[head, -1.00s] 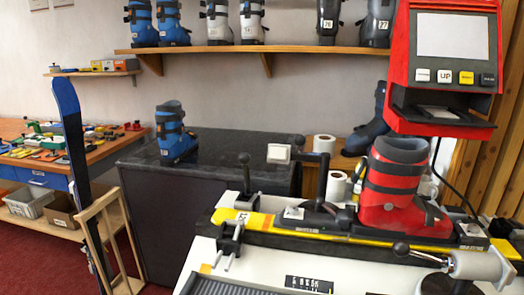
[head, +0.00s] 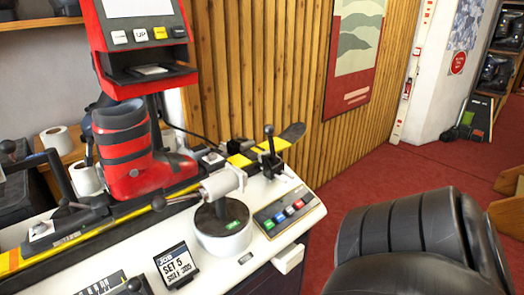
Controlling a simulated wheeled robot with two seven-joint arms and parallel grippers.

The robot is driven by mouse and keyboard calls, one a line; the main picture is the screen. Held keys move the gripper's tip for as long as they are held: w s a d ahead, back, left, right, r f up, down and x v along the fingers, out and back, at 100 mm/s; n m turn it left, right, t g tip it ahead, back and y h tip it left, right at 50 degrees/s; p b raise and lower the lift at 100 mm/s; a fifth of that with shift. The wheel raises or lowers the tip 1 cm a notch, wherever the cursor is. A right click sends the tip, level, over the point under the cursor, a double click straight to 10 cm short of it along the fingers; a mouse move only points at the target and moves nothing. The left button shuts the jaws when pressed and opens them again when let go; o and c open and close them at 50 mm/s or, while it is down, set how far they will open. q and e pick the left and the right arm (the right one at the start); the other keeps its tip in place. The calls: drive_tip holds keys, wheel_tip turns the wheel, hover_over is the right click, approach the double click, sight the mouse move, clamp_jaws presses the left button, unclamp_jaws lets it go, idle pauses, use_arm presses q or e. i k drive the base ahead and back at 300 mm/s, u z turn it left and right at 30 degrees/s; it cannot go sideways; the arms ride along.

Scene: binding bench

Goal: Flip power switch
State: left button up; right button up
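I see no part clearly marked as the power switch. A button panel (head: 287,211) with several coloured buttons lies on the right end of the white bench. A small white box (head: 288,258) is fixed to the bench's front edge below it. The red machine (head: 143,40) at upper left has a blank white screen and a row of buttons, one marked UP. A red ski boot (head: 124,150) stands upright in the binding on the bench. Neither gripper is in view.
A white cylinder fixture (head: 222,228) and a card reading SET 5 (head: 177,267) are on the bench (head: 228,279). A large black ribbed shape (head: 410,240), which I cannot identify, fills the lower right. Clear red carpet (head: 420,165) lies behind it.

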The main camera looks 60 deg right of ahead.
sight(308, 198)
drive_tip(key=z, duration=0.2)
drive_tip(key=k, duration=0.05)
drive_tip(key=z, duration=1.85)
